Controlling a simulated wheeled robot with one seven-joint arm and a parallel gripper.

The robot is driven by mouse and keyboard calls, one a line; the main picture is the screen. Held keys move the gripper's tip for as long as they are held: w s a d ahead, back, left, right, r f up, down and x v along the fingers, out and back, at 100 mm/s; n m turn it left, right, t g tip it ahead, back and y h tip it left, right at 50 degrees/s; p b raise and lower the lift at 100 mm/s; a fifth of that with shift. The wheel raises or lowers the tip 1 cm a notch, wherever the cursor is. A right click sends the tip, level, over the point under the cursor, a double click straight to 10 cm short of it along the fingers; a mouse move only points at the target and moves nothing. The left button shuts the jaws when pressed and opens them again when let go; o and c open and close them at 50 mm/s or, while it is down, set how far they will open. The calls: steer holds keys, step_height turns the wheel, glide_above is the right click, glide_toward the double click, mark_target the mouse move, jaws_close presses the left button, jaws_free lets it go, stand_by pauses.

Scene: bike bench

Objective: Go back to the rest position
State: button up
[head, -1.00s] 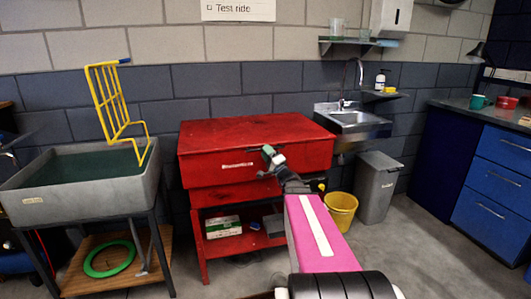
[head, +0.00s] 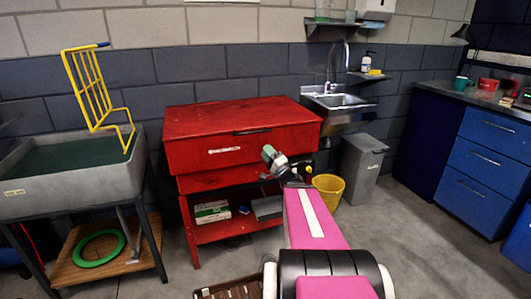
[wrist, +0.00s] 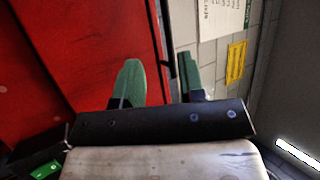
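My gripper (head: 270,155) is at the end of my pink arm, in front of the red cabinet (head: 200,155) in the head view. In the wrist view my gripper (wrist: 160,82) shows two green fingers standing apart with nothing between them, so it is open and empty. The red cabinet (wrist: 70,50) fills the left of the wrist view, beyond the fingers. I cannot tell the exact distance between the fingers and the cabinet front.
A grey basin (head: 30,190) with a yellow rack (head: 90,90) stands left. A steel sink (head: 340,112), yellow bucket (head: 327,188) and grey bin (head: 361,170) stand right of the cabinet. Blue drawers (head: 480,160) line the right side. The floor (head: 400,240) right of my arm is clear.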

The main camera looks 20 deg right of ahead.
steer(key=s+a+f+n+g+y, duration=0.1)
steer(key=s+a+f+n+g, duration=0.25)
steer(key=a+f+g, duration=0.4)
steer(key=s+a+f+n+g+y, duration=0.15)
steer(key=a+f+n+g, duration=0.3)
steer(key=a+g, duration=0.45)
steer(key=s+d+f+n+g+h, duration=0.2)
steer(key=s+f+g+h, duration=0.3)
steer(key=s+f+h, duration=0.4)
steer(key=shift+s+f+h, duration=0.25)
steer(key=shift+f+h, duration=0.55)
steer(key=shift+h, duration=1.25)
steer(key=shift+d, duration=0.1)
